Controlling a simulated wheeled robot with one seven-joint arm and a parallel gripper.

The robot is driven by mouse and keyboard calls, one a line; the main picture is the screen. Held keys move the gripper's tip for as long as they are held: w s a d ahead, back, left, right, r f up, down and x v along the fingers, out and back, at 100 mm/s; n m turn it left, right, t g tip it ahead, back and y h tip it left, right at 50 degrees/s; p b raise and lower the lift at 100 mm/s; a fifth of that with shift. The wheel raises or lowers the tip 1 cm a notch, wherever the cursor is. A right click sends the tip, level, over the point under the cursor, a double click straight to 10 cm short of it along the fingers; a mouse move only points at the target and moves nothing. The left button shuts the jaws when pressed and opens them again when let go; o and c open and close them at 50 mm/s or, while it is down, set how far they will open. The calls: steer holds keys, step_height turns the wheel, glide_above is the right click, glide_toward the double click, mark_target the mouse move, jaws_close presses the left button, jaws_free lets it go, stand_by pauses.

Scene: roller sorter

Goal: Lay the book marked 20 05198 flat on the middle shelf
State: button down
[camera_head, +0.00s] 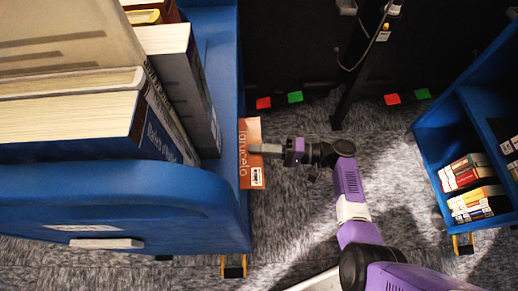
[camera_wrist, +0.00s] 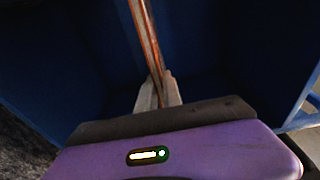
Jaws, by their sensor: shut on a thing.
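An orange book (camera_head: 251,140) with a white label near its lower end sits at the right side of the left blue shelf cart. Its label is too small to read. My gripper (camera_head: 268,149) reaches it from the right and is shut on it. In the wrist view the book (camera_wrist: 146,40) is seen edge-on, a thin orange and pale strip rising from between my gripper's fingers (camera_wrist: 158,92). Dark blue walls of the cart's inside (camera_wrist: 70,60) surround it. The shelf surface under the book cannot be made out, and the cart hides part of the book's left side.
The left blue cart (camera_head: 120,205) carries large books (camera_head: 65,118) on its top. Another blue cart (camera_head: 435,150) with several books (camera_head: 465,170) stands at the right. A dark post (camera_head: 362,65) rises behind.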

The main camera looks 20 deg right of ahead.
steer(key=c, duration=1.4)
jaws_free()
steer(key=shift+c, duration=0.2)
steer(key=v, duration=0.7)
steer(key=shift+s+d, duration=0.2)
steer(key=shift+d, duration=0.15)
